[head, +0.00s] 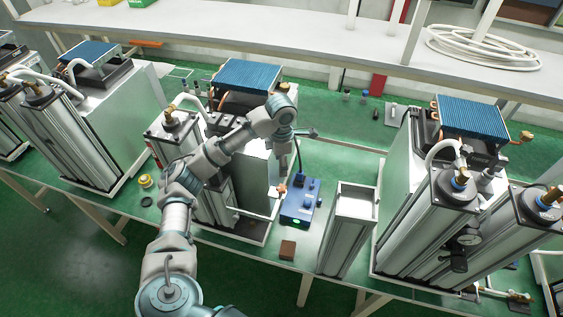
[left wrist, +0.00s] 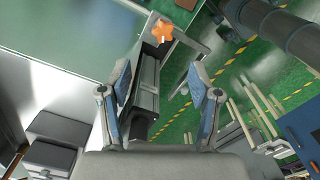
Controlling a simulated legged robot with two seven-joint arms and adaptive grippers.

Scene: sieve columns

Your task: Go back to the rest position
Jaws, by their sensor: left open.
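My left gripper (head: 300,142) is at the end of my arm, in front of the middle machine (head: 262,158) and above the bench. In the left wrist view its two fingers (left wrist: 165,92) are spread apart with nothing between them. An orange star-shaped knob (left wrist: 161,31) shows beyond the fingertips, apart from them. A small orange part also shows in the head view (head: 282,188), below the gripper. My right gripper is not in view.
A blue box (head: 300,204) and a brown block (head: 287,250) are on the green bench (head: 340,160). An open-topped metal column (head: 350,222) stands right of them. Machines with metal columns stand left (head: 105,128) and right (head: 437,226). A white shelf (head: 300,32) runs behind.

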